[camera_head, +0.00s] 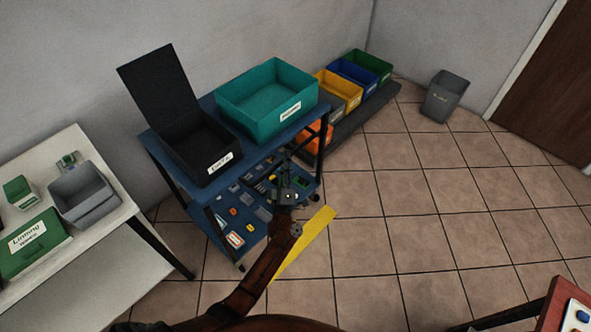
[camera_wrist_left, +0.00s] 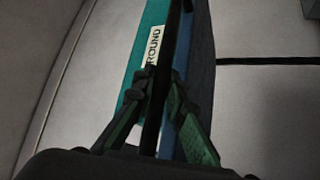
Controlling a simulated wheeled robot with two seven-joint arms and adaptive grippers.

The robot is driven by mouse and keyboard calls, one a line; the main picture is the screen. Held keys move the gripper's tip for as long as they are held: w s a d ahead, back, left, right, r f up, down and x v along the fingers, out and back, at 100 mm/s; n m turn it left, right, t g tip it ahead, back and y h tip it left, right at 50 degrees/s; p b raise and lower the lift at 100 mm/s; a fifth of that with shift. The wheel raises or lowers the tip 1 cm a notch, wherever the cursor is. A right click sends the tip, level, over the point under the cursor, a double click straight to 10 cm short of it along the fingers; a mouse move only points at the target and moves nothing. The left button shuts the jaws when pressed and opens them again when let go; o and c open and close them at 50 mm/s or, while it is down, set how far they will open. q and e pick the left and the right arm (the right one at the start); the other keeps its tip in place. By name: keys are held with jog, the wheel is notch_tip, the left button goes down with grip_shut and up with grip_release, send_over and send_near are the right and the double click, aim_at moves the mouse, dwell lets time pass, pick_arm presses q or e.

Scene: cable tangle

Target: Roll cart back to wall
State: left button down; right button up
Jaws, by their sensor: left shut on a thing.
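The blue cart (camera_head: 266,154) stands along the back wall (camera_head: 290,30). I cannot tell whether it touches the wall. Its top carries a black open-lidded box (camera_head: 195,145) and a teal bin (camera_head: 265,98); its lower shelf holds several small parts. My left gripper (camera_head: 286,175) is at the cart's near long side. In the left wrist view, the fingers (camera_wrist_left: 160,88) are shut on a dark upright bar (camera_wrist_left: 165,60) of the cart, below the teal bin's label. My right gripper is not in view.
A white table (camera_head: 90,265) with a green box and grey bins stands left of the cart. Coloured bins (camera_head: 340,90) sit on a low dark platform to its right. A yellow floor strip (camera_head: 308,243) lies in front. Tiled floor is open right, with a grey trash bin (camera_head: 445,97) behind.

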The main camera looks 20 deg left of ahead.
pick_arm(q)
jog(key=w+a+b, duration=0.1)
jog(key=a, duration=0.2)
jog(key=w+a, duration=0.2)
jog(key=a, duration=0.2)
jog(key=w+a+b, duration=0.1)
jog(key=w+a, duration=0.1)
jog(key=a, duration=0.2)
jog(key=shift+a+f+b, duration=0.1)
jog(key=shift+b, duration=0.2)
jog(key=w+a+b, duration=0.1)
jog(key=a, duration=0.1)
jog(key=w+a+b, duration=0.1)
jog(key=a, duration=0.2)
jog(key=w+a+b, duration=0.1)
jog(key=a, duration=0.2)
jog(key=shift+w, duration=0.4)
jog(key=shift+w+a, duration=0.2)
jog(key=shift+a, duration=0.25)
jog(key=shift+a+r, duration=0.15)
jog(key=shift+r, duration=0.1)
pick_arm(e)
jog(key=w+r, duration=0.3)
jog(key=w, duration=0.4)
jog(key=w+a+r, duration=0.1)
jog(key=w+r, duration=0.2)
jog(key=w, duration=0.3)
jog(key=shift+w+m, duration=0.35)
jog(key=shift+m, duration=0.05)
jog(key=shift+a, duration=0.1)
